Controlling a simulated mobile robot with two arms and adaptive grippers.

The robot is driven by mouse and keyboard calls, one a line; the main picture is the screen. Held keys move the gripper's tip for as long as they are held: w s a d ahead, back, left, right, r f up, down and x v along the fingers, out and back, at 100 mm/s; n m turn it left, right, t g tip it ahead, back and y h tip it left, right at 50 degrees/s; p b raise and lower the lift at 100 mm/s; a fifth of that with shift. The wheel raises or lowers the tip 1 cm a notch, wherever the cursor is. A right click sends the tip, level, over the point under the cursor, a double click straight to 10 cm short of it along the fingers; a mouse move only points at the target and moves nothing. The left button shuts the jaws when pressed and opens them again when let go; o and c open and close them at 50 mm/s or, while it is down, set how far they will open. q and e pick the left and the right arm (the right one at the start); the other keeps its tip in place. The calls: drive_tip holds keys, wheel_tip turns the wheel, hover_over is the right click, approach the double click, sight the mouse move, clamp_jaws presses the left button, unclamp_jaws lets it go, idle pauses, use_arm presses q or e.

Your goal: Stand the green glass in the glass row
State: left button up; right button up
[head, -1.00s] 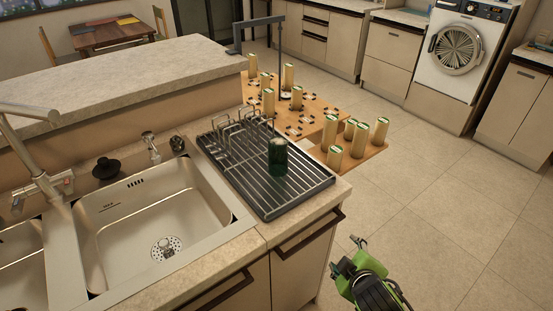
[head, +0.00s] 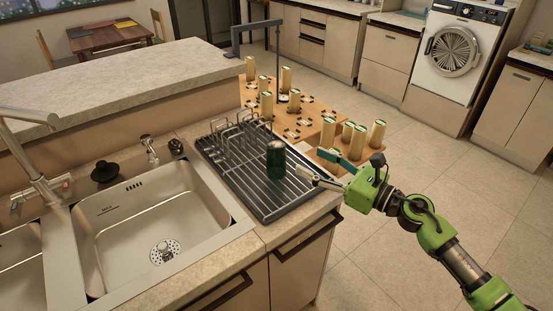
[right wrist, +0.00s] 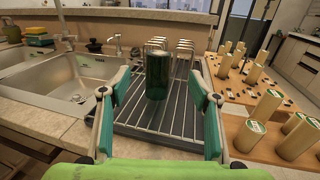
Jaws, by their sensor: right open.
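The dark green glass (head: 276,160) stands upright on the ribbed grey drying rack (head: 284,205), at the rack's right part. In the right wrist view the glass (right wrist: 157,75) is centred ahead, between the two fingers in the picture. My right gripper (head: 312,163) is open and empty, its fingers pointing at the glass from the right. A gap shows between the fingertips and the glass. Which part is the glass row cannot be told; wire loops (head: 237,132) stand at the rack's back. My left gripper is not in view.
The steel sink (head: 150,225) and tap (head: 30,160) lie left of the rack. A raised counter ledge (head: 120,80) runs behind. Low wooden boards with several pale cylinders (head: 377,132) stand beyond the counter. The floor (head: 430,190) at the right is open.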

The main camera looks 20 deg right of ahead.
sight(284, 149)
drive_tip(key=p+x, duration=0.4)
drive_tip(key=x, duration=0.8)
drive_tip(key=shift+w+a+f, duration=0.1)
drive_tip(key=shift+w+a, duration=0.1)
drive_tip(key=shift+w+a+f, duration=0.15)
drive_tip(key=shift+w, duration=0.05)
drive_tip(key=shift+c, duration=0.9)
drive_tip(key=c, duration=1.2)
